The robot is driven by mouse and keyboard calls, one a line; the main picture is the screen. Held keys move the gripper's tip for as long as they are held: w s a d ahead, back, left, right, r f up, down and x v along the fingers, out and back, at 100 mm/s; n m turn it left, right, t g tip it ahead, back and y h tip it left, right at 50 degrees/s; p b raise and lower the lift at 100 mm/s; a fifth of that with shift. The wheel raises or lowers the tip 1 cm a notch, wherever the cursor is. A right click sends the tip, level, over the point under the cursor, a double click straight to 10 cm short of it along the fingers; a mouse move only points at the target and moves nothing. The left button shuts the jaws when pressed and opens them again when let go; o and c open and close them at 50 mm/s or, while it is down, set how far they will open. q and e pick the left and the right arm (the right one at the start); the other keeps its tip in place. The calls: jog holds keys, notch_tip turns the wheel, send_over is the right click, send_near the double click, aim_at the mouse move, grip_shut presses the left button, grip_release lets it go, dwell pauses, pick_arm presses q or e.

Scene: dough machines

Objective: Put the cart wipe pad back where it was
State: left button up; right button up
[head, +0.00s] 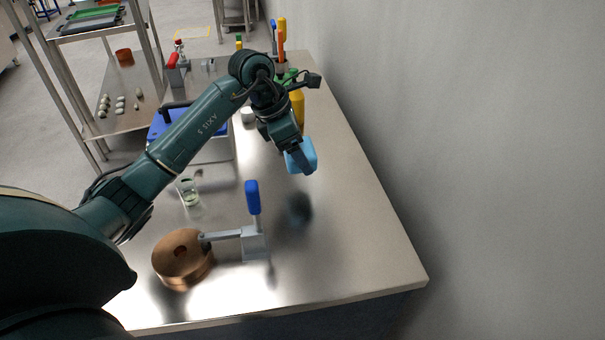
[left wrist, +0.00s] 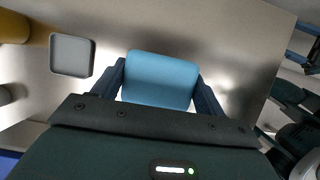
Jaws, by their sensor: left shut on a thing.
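The light-blue wipe pad (head: 307,154) is held by my left gripper (head: 300,160) above the steel table (head: 360,240), near its middle. In the left wrist view the blue pad (left wrist: 160,78) sits between the two dark fingers of the gripper (left wrist: 160,90), which touch its sides. A dark blurred reflection or shadow shows on the table below the pad. A small shallow grey square tray (left wrist: 71,56) lies on the table in the left wrist view and looks empty. My right gripper is not in view.
A yellow bottle (head: 298,108) stands behind the gripper. A copper-coloured round piece (head: 182,257), a clamp with a blue handle (head: 253,197) and a glass (head: 189,192) stand in front. A wheeled rack (head: 120,80) is at left, a wall at right. The table's right side is clear.

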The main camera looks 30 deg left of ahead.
aim_at(307, 184)
pick_arm(q)
jog(key=shift+f, duration=3.25)
jog(key=o, duration=0.9)
jog(key=shift+o, duration=0.2)
jog(key=shift+r, duration=0.1)
jog(key=v, duration=1.2)
jog(key=shift+s, duration=0.1)
